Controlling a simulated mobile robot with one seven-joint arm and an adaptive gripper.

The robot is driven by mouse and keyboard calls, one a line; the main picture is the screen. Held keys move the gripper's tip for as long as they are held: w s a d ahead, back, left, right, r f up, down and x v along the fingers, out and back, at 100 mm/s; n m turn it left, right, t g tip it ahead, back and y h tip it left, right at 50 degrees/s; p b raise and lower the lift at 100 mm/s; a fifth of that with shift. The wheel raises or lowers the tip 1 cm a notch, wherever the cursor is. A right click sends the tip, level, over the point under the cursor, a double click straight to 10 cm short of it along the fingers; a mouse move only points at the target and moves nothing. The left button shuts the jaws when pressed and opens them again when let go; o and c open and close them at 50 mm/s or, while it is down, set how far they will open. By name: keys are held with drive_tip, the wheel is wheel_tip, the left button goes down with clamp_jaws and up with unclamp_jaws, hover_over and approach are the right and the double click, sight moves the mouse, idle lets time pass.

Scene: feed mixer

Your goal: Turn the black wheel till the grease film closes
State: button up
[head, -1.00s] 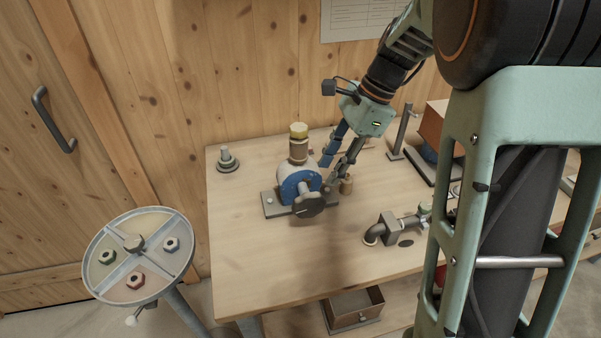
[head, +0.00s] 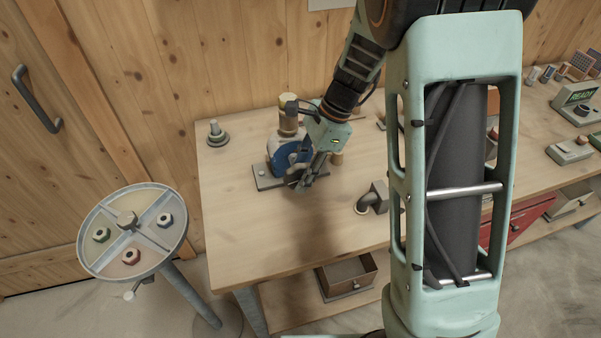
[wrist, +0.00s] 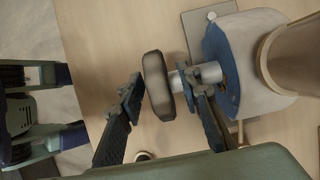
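The black wheel (wrist: 157,86) sits on a short silver shaft (wrist: 205,73) that comes out of the blue-faced pump (wrist: 225,60). In the head view the pump (head: 284,156) stands on a grey plate on the bench, and my gripper mostly hides the wheel. My gripper (wrist: 161,86) is open around the wheel. One finger is on its outer face side with a visible gap. The other is on the pump side, close to the shaft; I cannot tell if it touches. In the head view my gripper (head: 303,180) is at the pump's front. I cannot make out a grease film.
A small grey fitting (head: 217,134) stands at the bench's back left. A pipe elbow (head: 374,197) is to the right of the pump. A round tray (head: 150,198) with coloured nuts stands left of the bench. The bench front is clear.

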drive_tip(key=shift+c, duration=0.3)
clamp_jaws()
drive_tip(key=shift+r+p, duration=0.2)
drive_tip(key=shift+p, duration=0.4)
